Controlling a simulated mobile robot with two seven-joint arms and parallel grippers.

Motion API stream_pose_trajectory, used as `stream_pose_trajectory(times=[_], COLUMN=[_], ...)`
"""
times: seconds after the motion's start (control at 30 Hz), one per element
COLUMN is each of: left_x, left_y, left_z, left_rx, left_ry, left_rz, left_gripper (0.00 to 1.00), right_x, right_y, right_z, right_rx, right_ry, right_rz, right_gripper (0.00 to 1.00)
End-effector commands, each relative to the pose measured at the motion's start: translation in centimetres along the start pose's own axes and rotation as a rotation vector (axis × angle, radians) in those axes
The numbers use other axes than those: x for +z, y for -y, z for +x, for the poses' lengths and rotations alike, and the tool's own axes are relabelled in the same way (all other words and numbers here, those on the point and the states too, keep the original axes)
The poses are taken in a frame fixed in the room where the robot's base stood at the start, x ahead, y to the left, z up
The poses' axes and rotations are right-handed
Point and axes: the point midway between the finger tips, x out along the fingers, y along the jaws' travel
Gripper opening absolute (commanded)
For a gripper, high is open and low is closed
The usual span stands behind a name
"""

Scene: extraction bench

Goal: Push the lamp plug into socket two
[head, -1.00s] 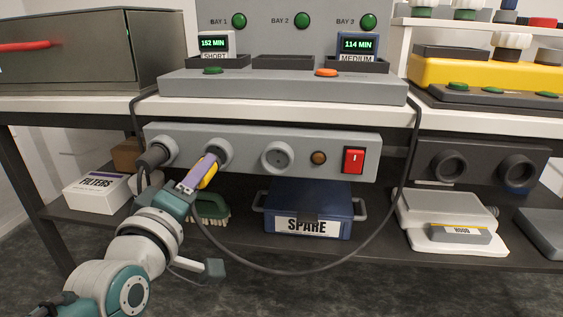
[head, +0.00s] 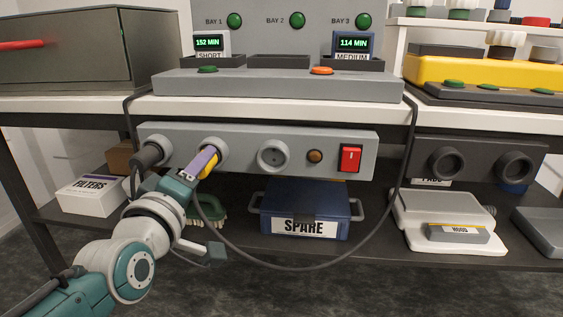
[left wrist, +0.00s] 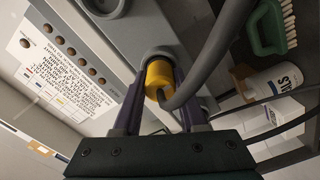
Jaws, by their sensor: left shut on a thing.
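The yellow lamp plug (head: 209,164) is at the mouth of the second socket from the left (head: 217,144) on the grey power strip (head: 335,143). My left gripper (head: 203,162) is shut on the plug, and its purple fingers cover part of it. In the left wrist view the yellow plug (left wrist: 159,76) sits between the fingers, in line with the round grey socket rim (left wrist: 158,53) and close against it. How deep the plug goes is hidden. A dark cable (left wrist: 215,50) bends away from the plug. My right gripper is not in view.
A dark plug (head: 147,155) fills the first socket, just left of my gripper. The third socket (head: 273,156) is empty, and a red switch (head: 350,158) is at the right. The cable (head: 330,258) loops below, before the blue SPARE box (head: 305,208).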

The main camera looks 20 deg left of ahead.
Motion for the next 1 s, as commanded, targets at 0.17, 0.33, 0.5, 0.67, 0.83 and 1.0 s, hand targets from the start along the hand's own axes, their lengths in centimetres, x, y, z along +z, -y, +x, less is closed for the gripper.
stream_pose_trajectory(times=[0.17,0.33,0.5,0.67,0.83,1.0], left_x=[0.0,0.0,0.0,0.0,-0.1,-0.1], left_y=[0.0,0.0,0.0,0.0,-0.2,-0.1], left_z=[0.0,0.0,0.0,-0.6,-3.3,-6.7], left_rx=[0.0,0.0,0.0,-0.002,-0.004,-0.004], left_ry=[-0.001,0.0,0.0,0.001,0.002,0.003], left_rz=[0.0,0.0,0.0,0.0,0.001,0.0], left_gripper=[0.58,0.76,0.76,0.76,0.76,0.76], right_x=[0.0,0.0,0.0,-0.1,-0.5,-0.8], right_y=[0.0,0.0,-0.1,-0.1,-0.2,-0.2], right_z=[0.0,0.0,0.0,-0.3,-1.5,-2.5], right_rx=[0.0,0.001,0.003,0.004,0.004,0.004], right_ry=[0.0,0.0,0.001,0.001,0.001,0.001], right_rz=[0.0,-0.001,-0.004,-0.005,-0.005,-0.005], right_gripper=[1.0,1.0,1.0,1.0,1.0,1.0])
